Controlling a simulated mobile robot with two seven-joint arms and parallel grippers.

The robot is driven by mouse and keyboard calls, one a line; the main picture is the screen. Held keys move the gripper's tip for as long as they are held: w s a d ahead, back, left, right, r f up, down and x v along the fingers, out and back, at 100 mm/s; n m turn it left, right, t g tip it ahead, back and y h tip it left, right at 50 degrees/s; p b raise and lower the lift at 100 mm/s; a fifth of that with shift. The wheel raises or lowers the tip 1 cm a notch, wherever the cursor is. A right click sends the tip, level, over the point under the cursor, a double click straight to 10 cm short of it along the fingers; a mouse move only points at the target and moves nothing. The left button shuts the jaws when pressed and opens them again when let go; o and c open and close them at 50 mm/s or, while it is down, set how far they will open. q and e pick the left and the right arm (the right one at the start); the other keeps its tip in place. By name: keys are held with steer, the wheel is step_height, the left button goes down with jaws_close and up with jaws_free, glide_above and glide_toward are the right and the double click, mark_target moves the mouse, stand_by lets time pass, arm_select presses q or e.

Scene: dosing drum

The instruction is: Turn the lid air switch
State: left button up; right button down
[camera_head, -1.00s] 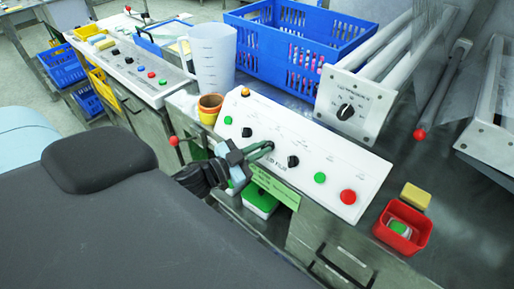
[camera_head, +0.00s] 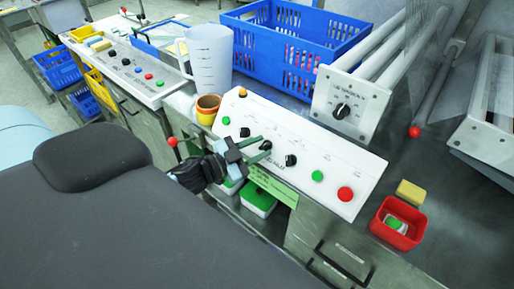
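The white sloped control panel (camera_head: 325,160) carries a row of black knobs. One black knob (camera_head: 266,145) is at the fingertips of my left gripper (camera_head: 261,148). The two greenish fingers are spread, one on the far side of this knob and one on the near side. Whether either finger touches it, I cannot tell. Another black knob (camera_head: 291,160) is to its right and one (camera_head: 245,132) to its left. The printed labels are too small to tell which knob is the lid air switch. My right gripper is not in view.
A green button (camera_head: 317,176) and a red button (camera_head: 345,194) are on the panel's right. A clear jug (camera_head: 208,58), orange cup (camera_head: 207,108), blue crate (camera_head: 262,62) and red bin (camera_head: 385,228) surround the panel.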

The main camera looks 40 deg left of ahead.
arm_select(q)
steer(key=shift+s, duration=0.1)
steer(key=shift+s+a+f, duration=0.1)
steer(key=shift+s+a, duration=0.1)
steer(key=shift+s, duration=0.25)
steer(key=v, duration=0.6)
steer(key=shift+s+a+b, duration=0.2)
steer(key=shift+s+b, duration=0.1)
steer(key=shift+b, duration=0.05)
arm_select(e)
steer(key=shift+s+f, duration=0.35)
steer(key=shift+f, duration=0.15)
